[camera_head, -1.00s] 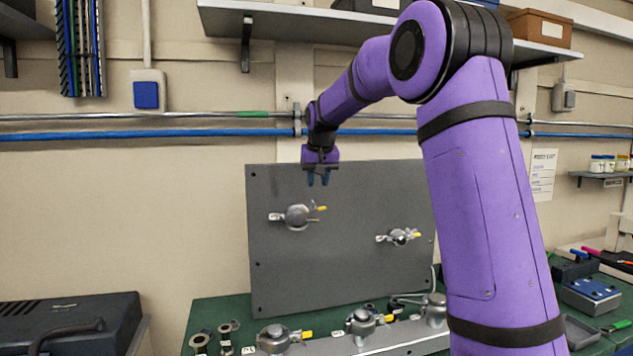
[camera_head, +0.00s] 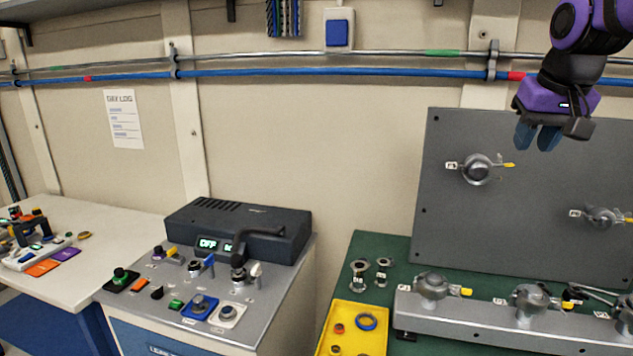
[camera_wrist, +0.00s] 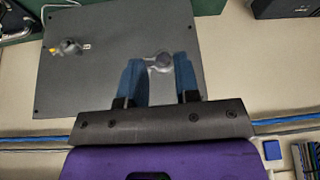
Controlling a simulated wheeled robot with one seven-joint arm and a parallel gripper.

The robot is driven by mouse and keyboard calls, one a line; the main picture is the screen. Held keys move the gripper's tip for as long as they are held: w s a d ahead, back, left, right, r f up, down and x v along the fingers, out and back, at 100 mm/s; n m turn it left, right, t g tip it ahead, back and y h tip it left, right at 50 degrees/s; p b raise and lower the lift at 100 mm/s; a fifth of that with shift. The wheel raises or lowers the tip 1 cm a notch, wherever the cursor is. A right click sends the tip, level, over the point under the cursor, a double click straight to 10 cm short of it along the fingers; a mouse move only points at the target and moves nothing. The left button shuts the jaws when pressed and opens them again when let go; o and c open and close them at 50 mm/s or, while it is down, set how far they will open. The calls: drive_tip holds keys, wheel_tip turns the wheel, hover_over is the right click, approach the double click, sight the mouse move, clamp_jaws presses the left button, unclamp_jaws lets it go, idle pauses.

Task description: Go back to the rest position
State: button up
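My gripper (camera_head: 537,142), purple and black with two blue fingers, is at the upper right of the head view, in front of the top edge of the grey upright panel (camera_head: 540,200). Its fingers point down and are apart, with nothing between them. The wrist view shows the gripper (camera_wrist: 157,65) with a clear gap between the fingers. Beyond that gap is a round metal fitting (camera_wrist: 160,60) on the panel, apart from the fingers.
A control console (camera_head: 225,285) with knobs and a dark instrument box (camera_head: 238,225) stands left of the green bench (camera_head: 385,245). A yellow tray (camera_head: 375,340) and a grey rail (camera_head: 465,335) with metal fittings sit on the bench. Blue and metal pipes cross the wall.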

drive_tip(key=s+a+f+n, duration=0.1)
drive_tip(key=s+f, duration=0.3)
drive_tip(key=s, duration=0.6)
drive_tip(key=s+a+f+n, duration=0.1)
drive_tip(key=s+a+f, duration=0.3)
drive_tip(key=s, duration=0.6)
drive_tip(key=shift+f+y, duration=0.4)
drive_tip(key=shift+o, duration=0.3)
drive_tip(key=shift+w, duration=0.1)
